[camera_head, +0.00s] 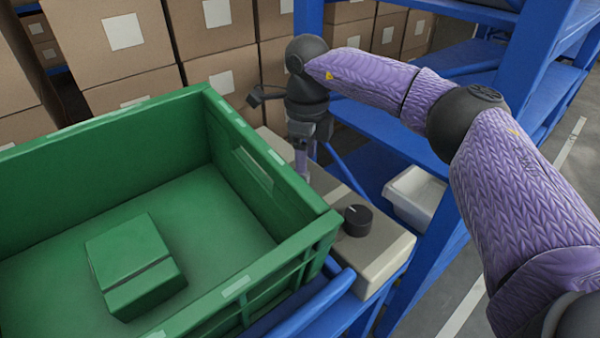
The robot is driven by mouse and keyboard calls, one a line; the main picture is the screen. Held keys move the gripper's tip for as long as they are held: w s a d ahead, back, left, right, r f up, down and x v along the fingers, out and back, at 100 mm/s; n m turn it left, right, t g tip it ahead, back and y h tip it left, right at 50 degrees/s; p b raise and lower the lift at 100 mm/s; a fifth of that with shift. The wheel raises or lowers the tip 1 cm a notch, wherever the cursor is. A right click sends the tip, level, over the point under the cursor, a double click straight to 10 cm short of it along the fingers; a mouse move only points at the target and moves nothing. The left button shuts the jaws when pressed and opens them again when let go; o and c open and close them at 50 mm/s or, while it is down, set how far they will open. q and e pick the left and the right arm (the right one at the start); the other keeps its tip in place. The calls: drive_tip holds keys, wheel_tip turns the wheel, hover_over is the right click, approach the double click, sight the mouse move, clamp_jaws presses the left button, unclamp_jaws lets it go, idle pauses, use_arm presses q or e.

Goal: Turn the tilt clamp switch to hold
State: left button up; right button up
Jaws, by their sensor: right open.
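A black round knob (357,220) with a pale pointer mark sits on top of a beige control box (385,250), near its front end. It looks like the tilt clamp switch, but no label is readable. My right gripper (304,168) points down over the farther part of the same box, behind the knob and apart from it. It is open. The crate's rim is close to its fingertips, and I cannot tell whether they touch the box. My left gripper is not in view.
A large green crate (228,285) stands left of the box, holding a green block (135,262). A white bin (415,195) sits on the blue rack (450,215) at the right. Cardboard boxes (125,45) are stacked behind. The space above the knob is clear.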

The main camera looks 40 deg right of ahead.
wheel_tip(320, 180, down, 4)
drive_tip(key=shift+r+b, duration=0.15)
drive_tip(key=shift+b, duration=0.4)
clamp_jaws()
